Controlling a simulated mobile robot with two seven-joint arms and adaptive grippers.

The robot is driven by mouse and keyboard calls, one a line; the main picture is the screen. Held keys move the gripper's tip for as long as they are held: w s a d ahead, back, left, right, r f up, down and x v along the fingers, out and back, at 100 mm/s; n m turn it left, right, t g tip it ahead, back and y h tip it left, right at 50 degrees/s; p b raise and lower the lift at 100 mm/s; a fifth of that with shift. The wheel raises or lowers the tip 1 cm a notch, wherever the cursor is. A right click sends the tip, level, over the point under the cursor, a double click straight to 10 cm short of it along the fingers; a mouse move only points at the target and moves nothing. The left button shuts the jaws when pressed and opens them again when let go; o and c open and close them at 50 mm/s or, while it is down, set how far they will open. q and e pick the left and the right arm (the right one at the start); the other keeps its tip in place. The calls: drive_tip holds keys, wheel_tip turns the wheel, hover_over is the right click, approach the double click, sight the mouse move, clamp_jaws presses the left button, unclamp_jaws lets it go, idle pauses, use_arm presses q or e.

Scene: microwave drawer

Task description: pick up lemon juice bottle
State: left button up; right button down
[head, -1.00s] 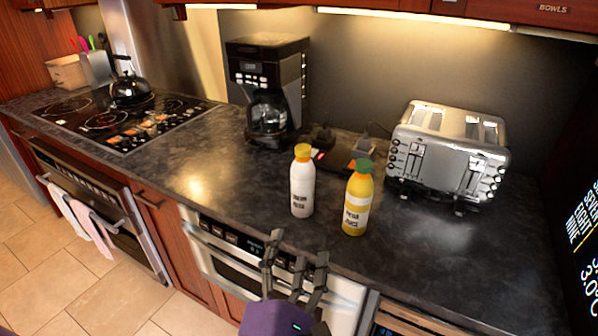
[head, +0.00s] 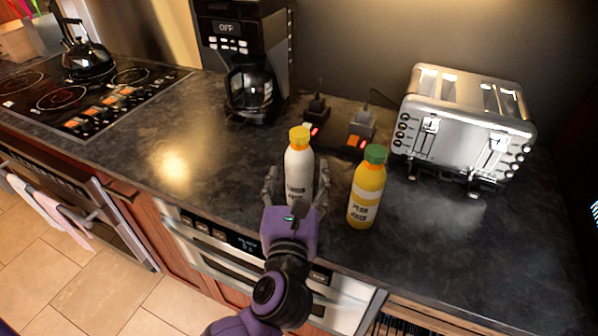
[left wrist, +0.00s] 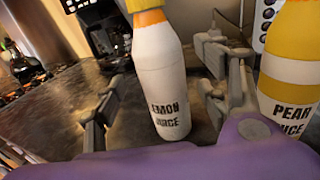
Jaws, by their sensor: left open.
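The lemon juice bottle (head: 298,163) is white with a yellow-orange cap and stands upright on the dark counter. My left gripper (head: 296,190) is open, with one finger on each side of the bottle's body in the head view. In the left wrist view, the lemon juice bottle (left wrist: 160,85) stands between the two fingers of the left gripper (left wrist: 160,105), its "LEMON JUICE" label facing the camera. A gap shows between the left finger and the bottle. The bottle's lower part is hidden behind the gripper in the head view. My right gripper is not in view.
A yellow pear juice bottle (head: 368,187) with a green cap stands close to the right finger. A toaster (head: 465,128) is at the right, a coffee maker (head: 243,60) behind, and a power strip (head: 340,135) behind the bottles. The counter to the left is clear.

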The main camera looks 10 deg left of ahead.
use_arm(q)
drive_tip(key=w, duration=0.4)
drive_tip(key=shift+w+a+f, duration=0.15)
drive_tip(key=shift+a+f, duration=0.1)
drive_tip(key=shift+f, duration=0.1)
drive_tip(key=c, duration=1.5)
drive_tip(key=shift+r, duration=0.1)
drive_tip(key=shift+c, duration=0.8)
drive_tip(key=shift+r+p, duration=0.1)
drive_tip(key=shift+p, duration=0.2)
